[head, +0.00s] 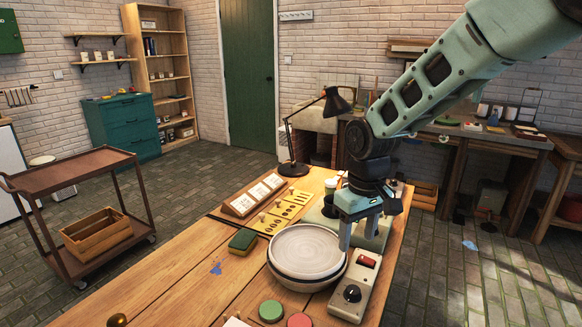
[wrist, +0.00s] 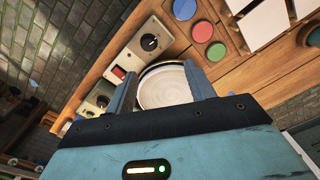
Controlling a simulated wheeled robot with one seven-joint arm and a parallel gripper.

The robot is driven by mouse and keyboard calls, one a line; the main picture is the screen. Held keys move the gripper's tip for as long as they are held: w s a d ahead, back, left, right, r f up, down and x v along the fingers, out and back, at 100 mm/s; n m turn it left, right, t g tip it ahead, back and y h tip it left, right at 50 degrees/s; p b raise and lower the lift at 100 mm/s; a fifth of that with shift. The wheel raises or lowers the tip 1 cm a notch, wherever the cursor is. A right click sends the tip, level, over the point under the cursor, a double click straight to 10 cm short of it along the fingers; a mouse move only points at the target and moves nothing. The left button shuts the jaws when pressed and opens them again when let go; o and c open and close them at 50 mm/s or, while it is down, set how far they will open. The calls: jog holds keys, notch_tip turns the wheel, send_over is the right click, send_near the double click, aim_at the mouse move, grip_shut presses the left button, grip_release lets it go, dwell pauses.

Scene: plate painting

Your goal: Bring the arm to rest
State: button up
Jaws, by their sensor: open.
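My gripper (head: 358,232) is over the right part of the wooden table, above and beside the right rim of a stack of round plates or bowls (head: 305,248). In the wrist view my gripper (wrist: 160,80) shows two fingers spread apart with nothing between their tips. The pale top plate (wrist: 163,88) shows beyond and between the fingers. Whether a finger touches the plate's rim cannot be told. The arm reaches down from the upper right of the head view.
A control box with a black knob (head: 352,293) stands right of the plates. A black desk lamp (head: 293,168), a green-yellow sponge (head: 242,241) and green (head: 271,310) and red (head: 299,320) discs are on the table (head: 170,290). A brown cart (head: 75,170) stands left.

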jog(key=s+a+r+n, duration=0.1)
jog(key=s+a, duration=0.1)
jog(key=s, duration=1.1)
jog(key=s+a+r+n, duration=0.1)
jog(key=s+a, duration=0.1)
jog(key=s, duration=1.1)
jog(key=shift+s+r+n, duration=0.3)
jog(key=shift+s+r, duration=0.05)
